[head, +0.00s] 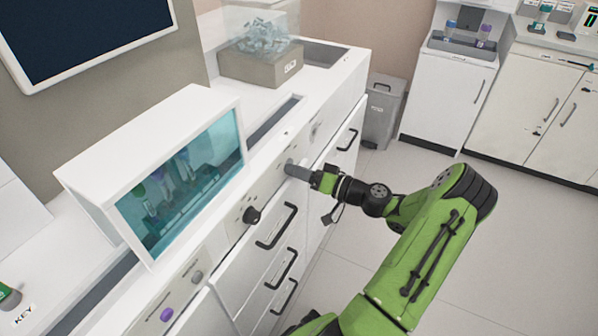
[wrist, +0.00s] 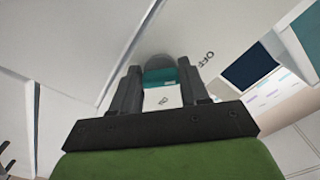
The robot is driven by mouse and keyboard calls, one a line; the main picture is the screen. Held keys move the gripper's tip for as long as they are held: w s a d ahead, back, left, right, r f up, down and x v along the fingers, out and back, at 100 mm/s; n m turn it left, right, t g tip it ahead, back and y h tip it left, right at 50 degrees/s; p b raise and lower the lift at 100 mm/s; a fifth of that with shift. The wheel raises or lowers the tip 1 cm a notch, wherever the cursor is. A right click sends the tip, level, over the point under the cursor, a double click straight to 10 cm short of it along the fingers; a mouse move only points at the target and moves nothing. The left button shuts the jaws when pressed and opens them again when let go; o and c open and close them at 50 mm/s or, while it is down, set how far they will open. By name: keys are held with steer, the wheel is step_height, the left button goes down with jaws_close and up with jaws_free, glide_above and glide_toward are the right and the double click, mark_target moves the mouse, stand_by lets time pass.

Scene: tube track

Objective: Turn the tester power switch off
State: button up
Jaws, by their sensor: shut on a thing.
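My gripper (head: 304,174) reaches the white front panel below the counter. It is shut on the power switch (head: 289,164), a small grey part on that panel. In the wrist view both dark fingers (wrist: 160,95) stand on either side of the switch, whose grey rounded end (wrist: 159,61) shows beyond the fingertips. A teal band and a white face with a small mark show between the fingers. The printed word OFF (wrist: 209,58) is on the panel just right of the switch. The fingers hide much of the switch, and its exact setting cannot be told.
A black knob (head: 252,215) and drawer handles (head: 277,226) stick out of the front near my gripper. A white cabinet with a teal window (head: 182,182) stands on the counter. A grey bin (head: 383,111) stands behind. The floor to the right is clear.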

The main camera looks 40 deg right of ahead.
steer(key=o, duration=1.1)
steer(key=shift+c, duration=0.2)
steer(key=shift+s, duration=0.1)
steer(key=p+v, duration=0.3)
steer(key=v, duration=1.2)
steer(key=shift+s, duration=0.35)
